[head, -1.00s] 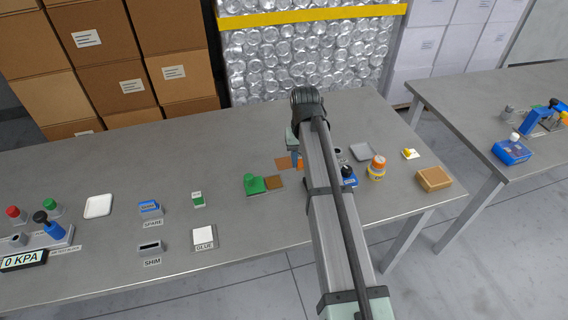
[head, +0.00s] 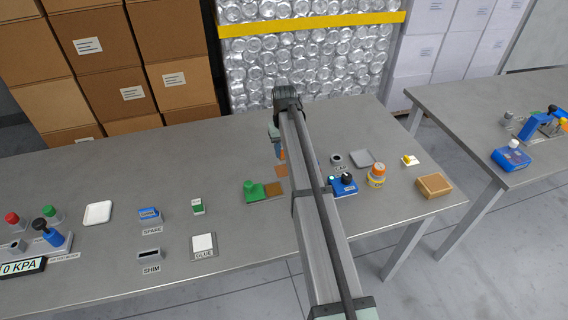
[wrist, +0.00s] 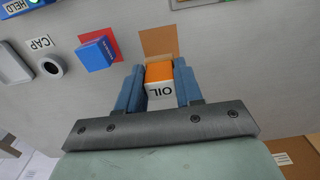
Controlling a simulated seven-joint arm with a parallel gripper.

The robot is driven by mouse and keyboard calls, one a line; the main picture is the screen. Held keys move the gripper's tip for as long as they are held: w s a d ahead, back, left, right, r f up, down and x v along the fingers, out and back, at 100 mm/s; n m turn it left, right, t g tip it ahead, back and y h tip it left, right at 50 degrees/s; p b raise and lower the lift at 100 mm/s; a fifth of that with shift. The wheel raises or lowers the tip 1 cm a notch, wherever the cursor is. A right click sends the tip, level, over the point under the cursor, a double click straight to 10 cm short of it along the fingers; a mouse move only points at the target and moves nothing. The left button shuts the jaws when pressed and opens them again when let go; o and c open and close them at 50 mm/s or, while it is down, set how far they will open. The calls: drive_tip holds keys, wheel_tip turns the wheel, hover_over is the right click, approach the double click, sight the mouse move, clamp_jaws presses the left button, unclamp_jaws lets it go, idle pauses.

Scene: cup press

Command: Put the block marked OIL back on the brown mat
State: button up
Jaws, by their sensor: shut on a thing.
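My gripper (wrist: 159,74) is shut on the OIL block (wrist: 160,90), which has an orange top and a white face marked OIL. In the wrist view a brown mat (wrist: 158,41) lies flat and bare on the table just above the block in the picture; the block appears apart from it. I cannot tell the block's height over the table. In the head view the brown mat (head: 282,171) shows left of my arm. My gripper (head: 277,146) is partly hidden there by my arm, and the block is not clearly visible.
A blue block (wrist: 96,53) lies on a red mat beside the brown mat. A grey ring (wrist: 50,66) is near the CAP label. A green piece (head: 254,191) sits by a darker brown patch (head: 273,189). A blue box with knobs (head: 342,186) is right of my arm.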

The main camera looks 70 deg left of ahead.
drive_tip(key=shift+f, duration=3.05)
drive_tip(key=shift+f, duration=0.1)
drive_tip(key=o, duration=1)
wheel_tip(320, 180, up, 12)
drive_tip(key=shift+r, duration=0.15)
